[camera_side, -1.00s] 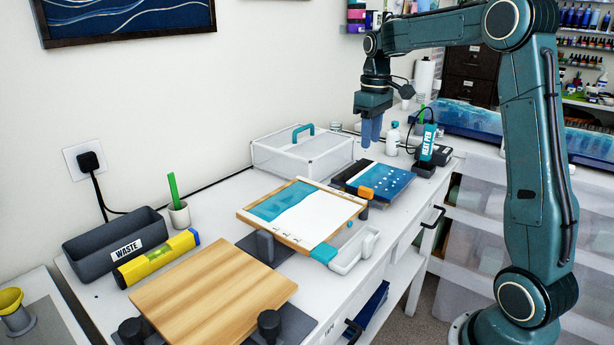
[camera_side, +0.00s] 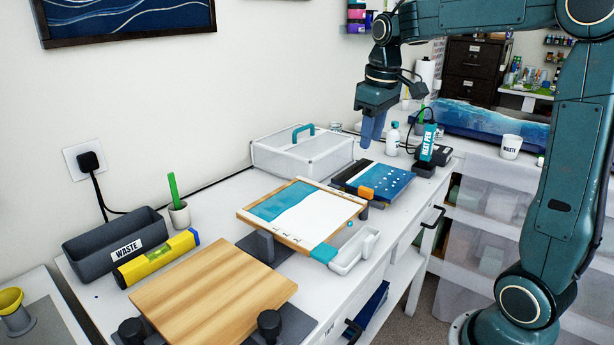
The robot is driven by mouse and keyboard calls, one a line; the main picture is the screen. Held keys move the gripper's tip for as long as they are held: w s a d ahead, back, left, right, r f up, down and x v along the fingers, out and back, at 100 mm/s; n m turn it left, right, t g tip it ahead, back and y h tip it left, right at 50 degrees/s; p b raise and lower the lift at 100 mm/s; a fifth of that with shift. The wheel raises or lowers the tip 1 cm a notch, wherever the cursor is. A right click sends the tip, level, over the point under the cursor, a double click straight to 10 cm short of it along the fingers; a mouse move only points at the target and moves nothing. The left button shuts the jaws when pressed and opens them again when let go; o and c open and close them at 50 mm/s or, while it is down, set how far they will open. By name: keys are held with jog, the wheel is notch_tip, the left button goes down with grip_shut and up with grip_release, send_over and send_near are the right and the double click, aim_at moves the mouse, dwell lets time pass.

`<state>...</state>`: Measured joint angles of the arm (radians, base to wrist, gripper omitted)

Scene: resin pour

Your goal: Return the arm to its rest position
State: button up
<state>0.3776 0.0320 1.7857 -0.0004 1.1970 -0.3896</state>
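My gripper (camera_side: 373,130) hangs above the far part of the white bench, pointing down over the blue panel (camera_side: 388,184). Its fingers are blue, and I see nothing held between them. From this side angle the fingers overlap, so I cannot tell the gap between them. My arm reaches in from the right side of the picture, well above the bench. The wooden-framed board (camera_side: 318,222) with teal and white areas stands nearer the camera, clear of the gripper.
The clear lidded box (camera_side: 302,158) stands left of the gripper. The heat pen (camera_side: 428,145) and a white bottle (camera_side: 393,138) stand right of it. Nearer are the waste bin (camera_side: 85,244), a yellow level (camera_side: 155,260), a wooden board (camera_side: 215,292) and a white tray (camera_side: 352,258).

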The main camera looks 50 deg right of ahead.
jog(key=s+a+f+t, duration=0.3)
jog(key=s+a+t, duration=0.1)
jog(key=s+a, duration=1)
jog(key=s, duration=0.3)
jog(key=shift+f+y, duration=0.2)
jog(key=shift+y, duration=0.1)
